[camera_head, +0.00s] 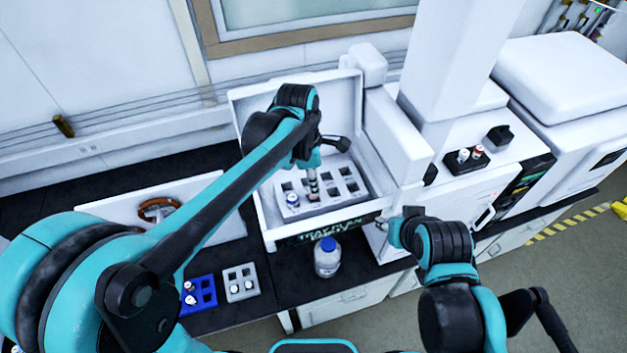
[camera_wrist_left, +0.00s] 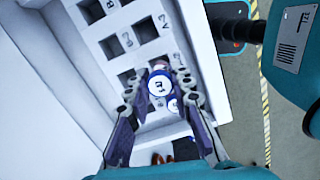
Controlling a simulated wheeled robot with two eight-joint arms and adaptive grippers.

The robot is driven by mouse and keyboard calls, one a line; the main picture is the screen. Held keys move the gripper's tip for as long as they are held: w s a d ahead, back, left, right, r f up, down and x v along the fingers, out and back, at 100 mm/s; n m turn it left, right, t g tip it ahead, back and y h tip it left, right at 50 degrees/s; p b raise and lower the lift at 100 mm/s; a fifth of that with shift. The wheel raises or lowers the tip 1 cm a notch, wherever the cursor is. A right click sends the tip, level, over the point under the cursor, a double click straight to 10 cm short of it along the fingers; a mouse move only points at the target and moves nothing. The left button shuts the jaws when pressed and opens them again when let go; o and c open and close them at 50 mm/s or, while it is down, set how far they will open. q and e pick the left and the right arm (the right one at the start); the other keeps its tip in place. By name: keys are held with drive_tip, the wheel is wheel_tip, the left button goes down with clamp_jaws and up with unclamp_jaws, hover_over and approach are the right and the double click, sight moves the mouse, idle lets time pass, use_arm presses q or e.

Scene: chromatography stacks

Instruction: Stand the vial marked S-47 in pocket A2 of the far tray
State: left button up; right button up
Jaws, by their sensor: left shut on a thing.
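The pale tray (camera_head: 346,174) with square pockets sits inside the open white drawer box; it also shows in the wrist view (camera_wrist_left: 112,28) with letters beside its pockets. My left gripper (camera_head: 313,187) is over this tray, shut on a vial (camera_wrist_left: 160,86) with a white-topped, blue-rimmed cap. The cap's mark is too small to read surely. A second blue-capped vial (camera_head: 292,200) stands in a front-left pocket. I cannot tell whether the held vial's bottom is in a pocket. My right gripper (camera_head: 384,224) is near the drawer's front right corner; its fingers are unclear.
A blue-capped bottle (camera_head: 327,257) stands before the drawer. A blue rack (camera_head: 207,287) and a grey rack (camera_head: 240,271) hold vials on the dark bench. Drawer walls (camera_head: 246,110) enclose the tray. A small black holder (camera_head: 466,160) with vials sits on the machine at right.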

use_arm(q)
drive_tip(key=shift+f, duration=0.1)
idle(0.4)
drive_tip(key=shift+f+b, duration=1.1)
drive_tip(key=shift+f, duration=0.1)
drive_tip(key=shift+f, duration=0.15)
drive_tip(key=shift+f+b, duration=0.5)
drive_tip(key=shift+b, duration=0.05)
drive_tip(key=o, duration=1.4)
